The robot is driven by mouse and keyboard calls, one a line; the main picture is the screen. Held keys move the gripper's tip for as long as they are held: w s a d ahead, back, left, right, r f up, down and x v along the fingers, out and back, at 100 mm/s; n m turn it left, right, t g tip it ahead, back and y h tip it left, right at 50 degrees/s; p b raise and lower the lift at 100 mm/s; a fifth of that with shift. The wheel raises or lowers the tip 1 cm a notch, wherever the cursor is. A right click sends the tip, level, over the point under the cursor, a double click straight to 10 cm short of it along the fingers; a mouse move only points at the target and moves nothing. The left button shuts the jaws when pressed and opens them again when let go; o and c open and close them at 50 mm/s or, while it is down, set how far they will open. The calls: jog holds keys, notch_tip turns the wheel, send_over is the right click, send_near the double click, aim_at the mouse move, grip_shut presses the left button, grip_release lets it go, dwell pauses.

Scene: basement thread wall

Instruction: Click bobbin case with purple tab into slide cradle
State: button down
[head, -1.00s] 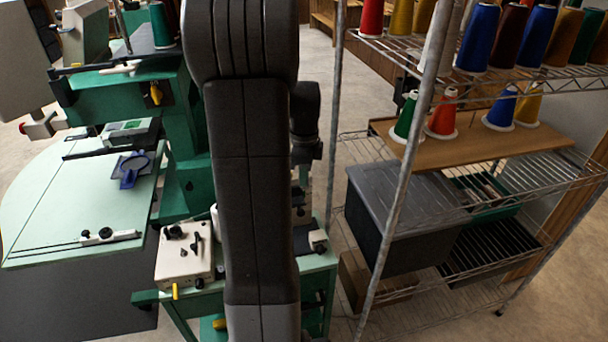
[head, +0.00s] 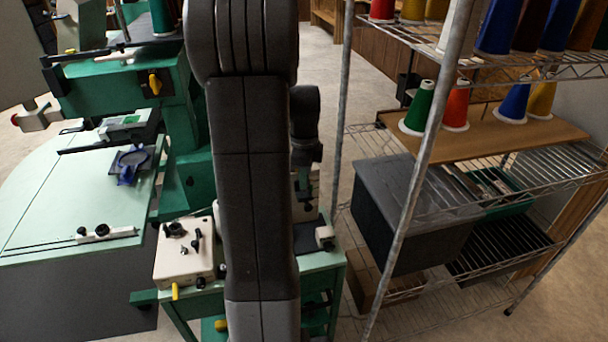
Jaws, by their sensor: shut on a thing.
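I cannot make out the bobbin case with the purple tab or the slide cradle in the head view. My own dark arm stands upright through the middle and covers what lies behind it. A dark wrist part of mine shows just right of it, but my gripper's fingers are hidden, and so is anything in them.
A green machine (head: 125,85) stands at left over a pale green table (head: 60,205) with a blue frame (head: 131,163). A beige box with black knobs (head: 184,256) sits beside my arm. A wire rack with thread cones (head: 419,108) and a dark bin (head: 405,215) stands at right.

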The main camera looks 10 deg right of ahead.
jog(key=shift+f, duration=0.7)
jog(key=shift+f, duration=0.15)
jog(key=shift+f+b, duration=0.5)
jog(key=shift+b, duration=0.1)
jog(key=c, duration=1.5)
grip_release()
jog(key=shift+r, duration=0.1)
jog(key=shift+r, duration=0.1)
jog(key=shift+w+r, duration=0.1)
jog(key=shift+r, duration=0.15)
notch_tip(320, 180, up, 13)
jog(key=shift+s, duration=0.2)
